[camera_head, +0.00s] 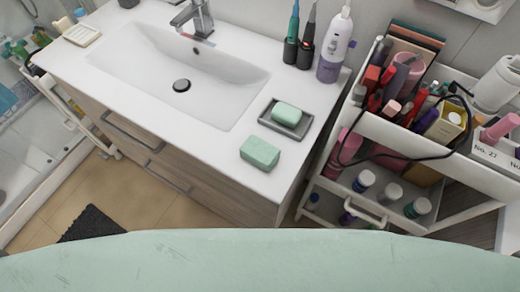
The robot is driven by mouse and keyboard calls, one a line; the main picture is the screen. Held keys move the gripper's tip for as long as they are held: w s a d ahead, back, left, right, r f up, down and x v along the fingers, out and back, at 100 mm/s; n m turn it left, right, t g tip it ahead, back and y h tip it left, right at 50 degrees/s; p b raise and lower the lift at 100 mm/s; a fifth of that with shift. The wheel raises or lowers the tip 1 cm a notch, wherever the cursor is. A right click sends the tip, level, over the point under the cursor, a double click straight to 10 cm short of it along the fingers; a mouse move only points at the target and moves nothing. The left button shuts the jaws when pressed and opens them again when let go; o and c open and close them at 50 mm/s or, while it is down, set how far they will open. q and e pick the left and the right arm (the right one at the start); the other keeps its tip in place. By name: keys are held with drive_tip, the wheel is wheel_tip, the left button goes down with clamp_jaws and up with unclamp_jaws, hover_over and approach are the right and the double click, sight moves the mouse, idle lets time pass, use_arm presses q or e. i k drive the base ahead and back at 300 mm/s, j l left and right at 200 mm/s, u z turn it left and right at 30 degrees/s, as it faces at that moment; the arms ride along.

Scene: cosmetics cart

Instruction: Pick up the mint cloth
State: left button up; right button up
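A mint block (260,153), which looks like the folded mint cloth, lies on the white counter near its front right corner. A smaller mint bar (287,114), soap-like, sits in a grey dish (270,121) just behind it. The two mint things are apart. Neither of my grippers is in the head view, so their state does not show. Nothing covers the folded mint block.
A white sink basin (190,78) with a faucet (197,17) is to the left. Two dark electric toothbrushes and a white-purple bottle (335,48) stand behind. A crowded cosmetics cart (400,138) stands to the right. Counter around the mint block is clear.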

sight(264, 155)
drive_tip(key=k+j+z, duration=0.25)
drive_tip(key=z, duration=0.2)
drive_tip(key=k+j+z, duration=0.35)
drive_tip(key=z, duration=0.15)
